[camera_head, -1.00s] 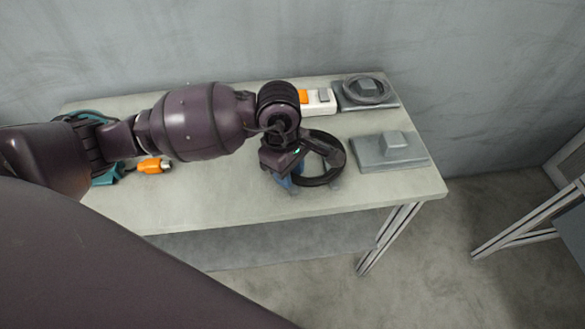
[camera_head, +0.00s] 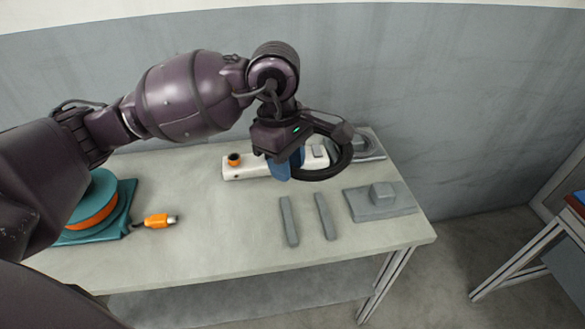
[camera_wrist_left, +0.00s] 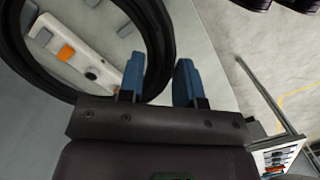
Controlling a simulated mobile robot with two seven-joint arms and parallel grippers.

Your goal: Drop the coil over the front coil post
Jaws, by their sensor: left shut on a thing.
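My left gripper (camera_head: 285,165) is shut on the rim of a black coil (camera_head: 330,172) and holds it above the table; its blue fingers (camera_wrist_left: 160,80) sit either side of the rim in the left wrist view, where the coil (camera_wrist_left: 160,35) shows as a large ring. The front coil post (camera_head: 382,191) is a grey block on a flat grey base, bare, below and right of the coil. A back post base (camera_head: 372,155) carries another grey coil and is partly hidden behind the held coil. My right gripper is not in view.
Two grey bars (camera_head: 289,221) lie on the table (camera_head: 220,235) left of the front post. A white power strip (camera_head: 245,172) lies behind them. A teal and orange reel (camera_head: 95,205) with an orange plug (camera_head: 160,220) is at left. Bare tabletop lies between.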

